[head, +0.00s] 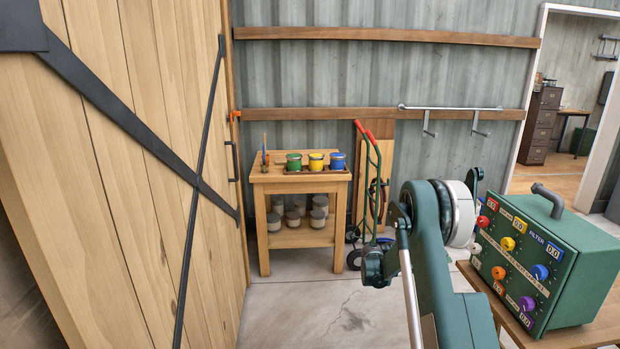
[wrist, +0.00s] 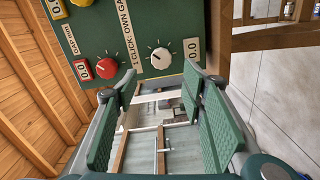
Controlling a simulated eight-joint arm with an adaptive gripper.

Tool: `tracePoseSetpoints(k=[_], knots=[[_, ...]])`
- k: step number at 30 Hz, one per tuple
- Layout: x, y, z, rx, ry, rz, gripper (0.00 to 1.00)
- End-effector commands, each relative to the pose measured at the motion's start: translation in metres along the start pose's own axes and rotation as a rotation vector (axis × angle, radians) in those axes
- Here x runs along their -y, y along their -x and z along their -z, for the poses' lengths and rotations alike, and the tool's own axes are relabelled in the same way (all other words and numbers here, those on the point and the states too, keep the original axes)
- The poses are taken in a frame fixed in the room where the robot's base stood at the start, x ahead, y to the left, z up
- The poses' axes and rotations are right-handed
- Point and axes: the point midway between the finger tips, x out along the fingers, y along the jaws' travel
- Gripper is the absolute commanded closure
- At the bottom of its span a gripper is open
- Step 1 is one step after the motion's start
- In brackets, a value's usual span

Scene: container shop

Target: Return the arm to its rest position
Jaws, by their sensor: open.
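My arm (head: 436,255) is green with a white joint ring and rises in the lower right of the head view, bent at the top. My gripper (wrist: 160,85) shows in the wrist view with its two green ribbed pads wide apart and nothing between them. In the head view I cannot make out the gripper clearly. A green control box (head: 575,260) with several coloured knobs stands on a wooden bench right of my arm. Its panel (wrist: 115,30) fills the top of the wrist view, beyond the fingertips. I cannot tell the exact gap between fingertips and panel.
The wooden bench (head: 600,328) lies at lower right. A wooden stand (head: 300,180) with green, yellow and blue cans is at the back. A hand truck (head: 378,190) leans beside it. A large wooden door (head: 130,180) fills the left. The concrete floor (head: 310,300) between is clear.

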Motion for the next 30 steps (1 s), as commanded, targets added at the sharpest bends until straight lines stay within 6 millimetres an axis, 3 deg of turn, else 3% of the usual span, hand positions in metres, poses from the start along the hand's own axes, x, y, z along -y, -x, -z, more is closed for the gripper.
tracePoseSetpoints(k=[14,30], knots=[[-0.051,0.015,-0.008,-0.028,0.003,0.144,0.59],[-0.113,0.046,-0.038,-0.071,-0.004,0.349,0.59]])
